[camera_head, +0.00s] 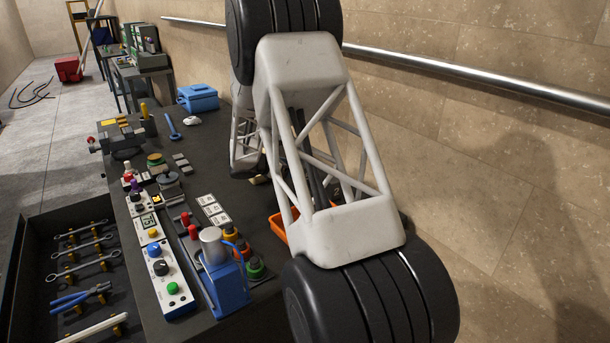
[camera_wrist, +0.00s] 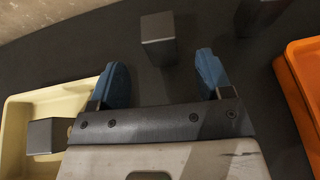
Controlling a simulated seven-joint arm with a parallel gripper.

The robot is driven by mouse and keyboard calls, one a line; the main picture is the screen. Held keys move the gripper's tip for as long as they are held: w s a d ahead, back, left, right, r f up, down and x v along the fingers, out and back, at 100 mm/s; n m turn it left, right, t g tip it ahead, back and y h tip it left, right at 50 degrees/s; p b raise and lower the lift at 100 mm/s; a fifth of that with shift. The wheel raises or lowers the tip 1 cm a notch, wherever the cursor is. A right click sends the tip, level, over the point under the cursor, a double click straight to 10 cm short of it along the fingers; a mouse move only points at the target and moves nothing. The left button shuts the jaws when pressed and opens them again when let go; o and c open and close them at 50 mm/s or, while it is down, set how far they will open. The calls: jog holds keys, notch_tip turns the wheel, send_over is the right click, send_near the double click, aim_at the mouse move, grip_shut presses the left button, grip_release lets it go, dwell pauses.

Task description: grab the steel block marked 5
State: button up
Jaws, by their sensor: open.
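My gripper (camera_wrist: 162,76) is open in the wrist view, with its two blue fingers spread wide and nothing between them. A grey steel block (camera_wrist: 158,45) stands on the dark table just beyond the fingertips, roughly in line with the gap. A second dark block (camera_wrist: 256,16) stands to the upper right, partly cut off by the frame edge. A third grey block (camera_wrist: 42,136) is at the cream tray on the left. No number is readable on any block, so I cannot tell which is marked 5. In the head view my arm hides the gripper and most of its surroundings.
The cream tray (camera_wrist: 60,98) lies left of my gripper, and an orange tray (camera_wrist: 302,75) lies to the right. In the head view the orange tray (camera_head: 279,229) is partly behind my arm. A blue jack (camera_head: 226,283) and control panels crowd the near bench. A wall stands at right.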

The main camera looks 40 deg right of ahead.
jog(key=shift+x, duration=1.3)
jog(key=shift+x, duration=2.55)
jog(key=shift+d+r, duration=0.1)
jog(key=shift+r, duration=0.1)
grip_shut()
